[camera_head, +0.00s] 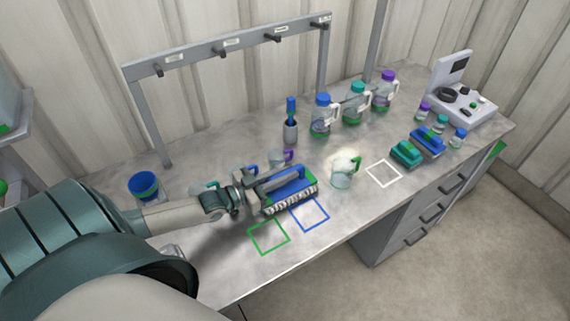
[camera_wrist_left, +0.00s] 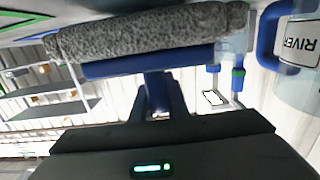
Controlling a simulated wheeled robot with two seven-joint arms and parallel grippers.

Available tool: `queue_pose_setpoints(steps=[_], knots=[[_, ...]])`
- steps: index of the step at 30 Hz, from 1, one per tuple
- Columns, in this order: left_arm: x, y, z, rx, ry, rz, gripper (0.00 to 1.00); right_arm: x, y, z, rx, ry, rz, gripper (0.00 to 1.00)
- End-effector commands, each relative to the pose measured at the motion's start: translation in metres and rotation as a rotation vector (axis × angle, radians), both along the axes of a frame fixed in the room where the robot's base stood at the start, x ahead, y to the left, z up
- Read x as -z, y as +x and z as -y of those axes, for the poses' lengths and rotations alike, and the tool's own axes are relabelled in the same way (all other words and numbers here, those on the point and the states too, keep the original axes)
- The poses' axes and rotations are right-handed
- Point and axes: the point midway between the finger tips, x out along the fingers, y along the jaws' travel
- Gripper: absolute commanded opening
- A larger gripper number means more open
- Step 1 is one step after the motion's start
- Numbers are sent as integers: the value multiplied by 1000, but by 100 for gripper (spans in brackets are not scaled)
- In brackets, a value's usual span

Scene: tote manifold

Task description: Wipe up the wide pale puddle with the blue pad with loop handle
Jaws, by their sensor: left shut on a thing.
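The blue pad with loop handle (camera_head: 291,187) is in the head view at the middle of the table, with a grey fringed edge facing front. My left gripper (camera_head: 252,190) is shut on it from the left. In the left wrist view my gripper (camera_wrist_left: 157,100) is shut on its blue handle (camera_wrist_left: 155,78), with the grey fuzzy pad (camera_wrist_left: 150,30) beyond. The pad appears held above the tabletop, but the gap is hard to judge. My right gripper is not in view.
Blue (camera_head: 310,214), green (camera_head: 268,237) and white (camera_head: 383,173) outlines mark the table (camera_head: 225,275). Teal (camera_head: 406,153) and blue (camera_head: 428,143) brushes lie at right.

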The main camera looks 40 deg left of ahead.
Motion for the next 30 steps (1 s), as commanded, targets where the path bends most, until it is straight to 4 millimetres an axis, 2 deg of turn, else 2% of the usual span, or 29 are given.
queue_pose_setpoints(steps=[16, 30], knots=[[3, 29, 11, -1, -1, 2, 0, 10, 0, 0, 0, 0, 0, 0], [3, 30, 14, 0, -3, -1, 0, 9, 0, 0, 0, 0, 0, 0]])
